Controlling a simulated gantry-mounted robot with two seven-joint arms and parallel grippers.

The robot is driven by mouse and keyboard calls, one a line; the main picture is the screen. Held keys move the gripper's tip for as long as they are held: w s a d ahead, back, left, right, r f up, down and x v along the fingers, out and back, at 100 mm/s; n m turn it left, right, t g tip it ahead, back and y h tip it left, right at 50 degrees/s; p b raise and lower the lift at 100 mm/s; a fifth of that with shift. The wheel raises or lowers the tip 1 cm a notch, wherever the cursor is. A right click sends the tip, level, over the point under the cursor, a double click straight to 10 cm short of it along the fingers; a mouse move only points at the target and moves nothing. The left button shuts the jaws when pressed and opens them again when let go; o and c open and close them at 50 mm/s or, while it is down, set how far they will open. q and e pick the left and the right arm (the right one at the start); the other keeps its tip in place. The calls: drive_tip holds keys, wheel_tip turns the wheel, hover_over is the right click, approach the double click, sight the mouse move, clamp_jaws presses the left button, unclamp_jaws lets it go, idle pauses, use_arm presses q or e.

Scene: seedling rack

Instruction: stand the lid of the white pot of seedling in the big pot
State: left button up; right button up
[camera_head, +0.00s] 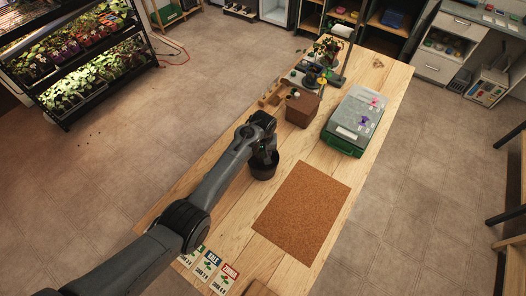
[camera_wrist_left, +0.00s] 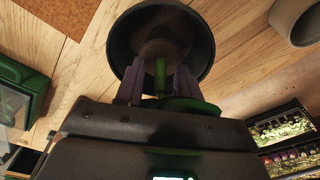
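A big dark pot (camera_head: 263,168) stands on the wooden table beside the cork mat. My left gripper (camera_head: 264,150) is right over it, pointing down. In the left wrist view the pot's round mouth (camera_wrist_left: 160,25) lies beyond the fingertips. My left gripper's fingers (camera_wrist_left: 159,75) are spread apart. A green upright piece (camera_wrist_left: 160,72), which looks like part of the lid, stands between them with gaps on both sides. A green curved edge (camera_wrist_left: 192,104) shows below it, partly hidden by the gripper. A pale round pot (camera_wrist_left: 297,20) is at the wrist view's upper right. My right gripper is not seen.
The cork mat (camera_head: 302,210) is clear. A green-based case (camera_head: 354,120), a brown box (camera_head: 301,107) and a potted plant (camera_head: 325,48) stand farther back. Seed packets (camera_head: 211,266) lie at the front edge. My left arm hides part of the table's left side.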

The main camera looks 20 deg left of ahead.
use_arm(q)
drive_tip(key=shift+r, duration=0.4)
wheel_tip(320, 180, up, 11)
drive_tip(key=s, duration=0.1)
drive_tip(key=s+a+f+m+t, duration=0.1)
drive_tip(key=s+f, duration=0.4)
drive_tip(key=s, duration=0.4)
drive_tip(key=s+a+f+m, duration=0.1)
drive_tip(key=s+f+m, duration=0.1)
drive_tip(key=s+f, duration=0.55)
drive_tip(key=s+r+m, duration=0.1)
drive_tip(key=s+r, duration=0.1)
drive_tip(key=s, duration=0.8)
drive_tip(key=s+r+m+t, duration=0.1)
drive_tip(key=s+r, duration=0.2)
drive_tip(key=s, duration=0.8)
drive_tip(key=shift+a+r+m+h+b, duration=0.2)
drive_tip(key=shift+a+m+h+b, duration=0.1)
drive_tip(key=shift+m+b, duration=0.1)
drive_tip(key=shift+r, duration=0.1)
